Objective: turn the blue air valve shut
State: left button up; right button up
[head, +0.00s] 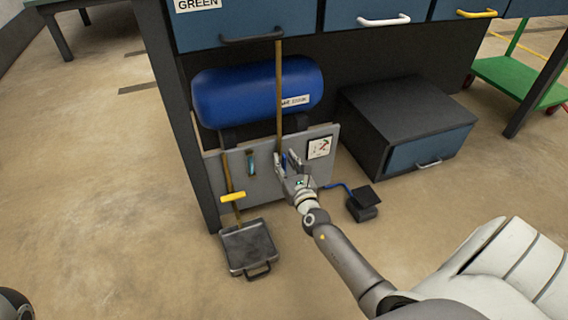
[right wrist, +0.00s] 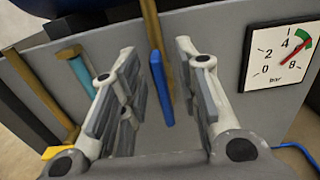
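The blue valve handle (head: 284,163) is a narrow upright bar in front of the grey panel (head: 232,184) below the blue air tank (head: 255,90). In the right wrist view the handle (right wrist: 160,88) stands nearly upright between my right fingers. My right gripper (head: 287,161) is open, with a finger on each side of the handle and visible gaps to both fingers. It also shows in the right wrist view (right wrist: 158,65). My left gripper is not in view.
A pressure gauge (right wrist: 283,57), its needle between 4 and 8, is right of the handle. A teal handle (right wrist: 80,70) and brown pipes (head: 279,90) are close by. Open floor is at left.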

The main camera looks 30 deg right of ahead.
jog(key=shift+w+d, duration=0.1)
jog(key=shift+w, duration=0.45)
grip_shut()
